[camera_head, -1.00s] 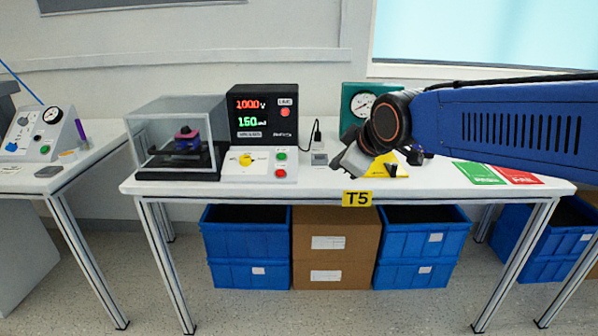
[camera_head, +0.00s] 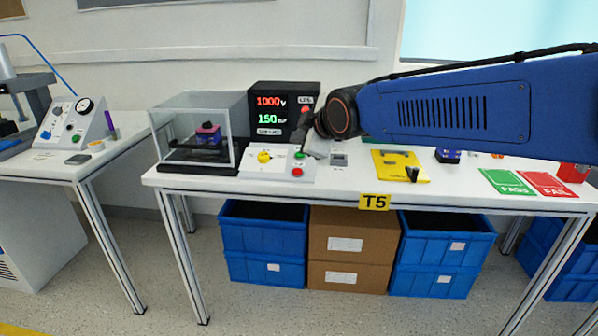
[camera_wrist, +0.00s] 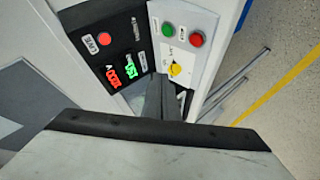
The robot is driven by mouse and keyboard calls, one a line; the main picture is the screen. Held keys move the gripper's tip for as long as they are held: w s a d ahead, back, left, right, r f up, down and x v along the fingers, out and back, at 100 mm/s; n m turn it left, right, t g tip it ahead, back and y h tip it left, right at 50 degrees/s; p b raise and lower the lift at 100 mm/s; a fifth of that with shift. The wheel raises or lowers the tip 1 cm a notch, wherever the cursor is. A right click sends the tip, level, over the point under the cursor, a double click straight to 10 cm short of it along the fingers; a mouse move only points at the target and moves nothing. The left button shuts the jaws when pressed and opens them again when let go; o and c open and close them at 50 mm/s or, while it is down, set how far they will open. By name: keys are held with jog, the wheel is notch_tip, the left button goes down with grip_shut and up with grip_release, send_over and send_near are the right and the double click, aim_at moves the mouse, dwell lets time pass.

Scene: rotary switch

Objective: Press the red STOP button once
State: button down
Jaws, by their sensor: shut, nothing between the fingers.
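The red button (camera_head: 297,172) sits at the front right of the white sloped control panel (camera_head: 250,172), below the green button (camera_head: 300,155). In the wrist view the red button (camera_wrist: 197,39) and green button (camera_wrist: 168,29) are at the top, uncovered. The yellow rotary knob (camera_head: 264,157) is on the panel's left; it also shows in the wrist view (camera_wrist: 175,69). My gripper (camera_wrist: 160,82) is shut and empty, its tip beside the knob in the wrist picture. In the head view my gripper (camera_head: 304,148) is above the panel's right side, close to the green button; contact cannot be told.
The black display unit (camera_head: 285,95) stands behind the panel, reading 1000 V and 1.50. A clear box (camera_head: 195,135) stands left of it. A small grey device (camera_head: 339,160) and yellow plate (camera_head: 400,167) lie to the right.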

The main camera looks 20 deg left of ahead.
jog(key=shift+f, duration=0.1)
jog(key=shift+w+a+f, duration=0.1)
jog(key=shift+w+f, duration=0.35)
jog(key=shift+f, duration=0.9)
jog(key=shift+w+a+f, duration=0.1)
jog(key=shift+w+f, duration=0.3)
jog(key=shift+f, duration=1)
jog(key=shift+w+a+f, duration=0.1)
jog(key=shift+w+f, duration=0.35)
jog(key=shift+f, duration=0.9)
jog(key=shift+f, duration=0.1)
jog(key=shift+w+f, duration=0.15)
jog(key=shift+f, duration=0.15)
jog(key=shift+w+a+f, duration=0.1)
jog(key=shift+f, duration=0.3)
jog(key=shift+r, duration=0.1)
jog(key=shift+s+r, duration=0.25)
jog(key=shift+r, duration=0.45)
jog(key=shift+r, duration=0.1)
jog(key=shift+s+d+r, duration=0.1)
jog(key=shift+s+r, duration=0.15)
jog(key=shift+r, duration=0.5)
jog(key=shift+s+d+r, duration=0.1)
jog(key=shift+s+r, duration=0.15)
jog(key=shift+r, duration=0.55)
jog(key=shift+s+d+r, duration=0.1)
jog(key=shift+s+r, duration=0.15)
jog(key=shift+r, duration=0.5)
